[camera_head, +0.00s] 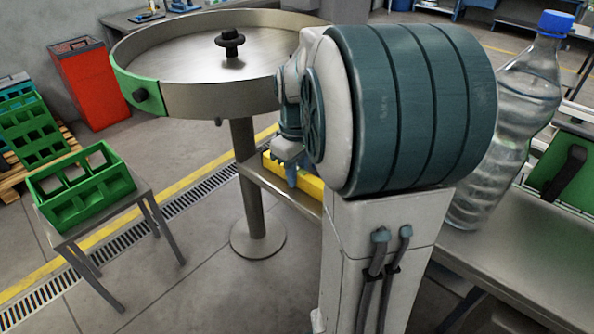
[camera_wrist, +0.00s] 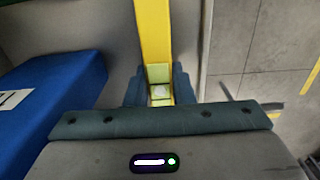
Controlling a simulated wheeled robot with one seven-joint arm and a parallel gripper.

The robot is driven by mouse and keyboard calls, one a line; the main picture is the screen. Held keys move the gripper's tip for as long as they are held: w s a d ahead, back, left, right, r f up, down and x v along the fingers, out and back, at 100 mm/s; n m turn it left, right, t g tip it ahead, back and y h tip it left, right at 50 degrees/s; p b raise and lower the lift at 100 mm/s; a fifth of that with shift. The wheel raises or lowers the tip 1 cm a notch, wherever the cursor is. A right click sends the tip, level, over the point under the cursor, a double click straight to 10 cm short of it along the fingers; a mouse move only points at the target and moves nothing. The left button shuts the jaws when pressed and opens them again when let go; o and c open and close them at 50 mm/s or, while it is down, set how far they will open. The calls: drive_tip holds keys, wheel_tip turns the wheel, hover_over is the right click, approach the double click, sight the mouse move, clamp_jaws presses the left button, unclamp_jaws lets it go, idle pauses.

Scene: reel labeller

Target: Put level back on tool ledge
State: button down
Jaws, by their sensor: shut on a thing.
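The yellow level (camera_head: 312,187) shows in the head view behind my arm, which hides part of it. In the wrist view the level (camera_wrist: 153,35) runs from the top edge down between my fingers, with a pale green vial section at the grip. My gripper (camera_wrist: 158,88) is shut on the level, one dark teal finger on each side. In the head view my gripper (camera_head: 290,178) is small and partly hidden by the arm. The narrow grey ledge (camera_head: 262,181) runs below the round table beside the level. I cannot tell whether the level touches it.
A round steel table (camera_head: 190,92) on a post stands above the ledge. A green crate (camera_head: 85,190) sits on a stand at left. A large clear bottle (camera_head: 520,110) stands at right on a grey bench (camera_head: 500,245). A blue box (camera_wrist: 60,100) lies left of the gripper.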

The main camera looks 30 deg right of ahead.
drive_tip(key=shift+f, duration=0.2)
drive_tip(key=c, duration=1.3)
unclamp_jaws()
drive_tip(key=shift+r, duration=0.1)
drive_tip(key=shift+o, duration=0.2)
drive_tip(key=shift+r, duration=0.1)
wheel_tip(320, 180, up, 12)
drive_tip(key=s+a+f+m+t, duration=0.3)
drive_tip(key=s+a+f+m, duration=0.1)
drive_tip(key=s+a+f, duration=0.7)
drive_tip(key=shift+s+a, duration=0.55)
drive_tip(key=shift+s, duration=0.1)
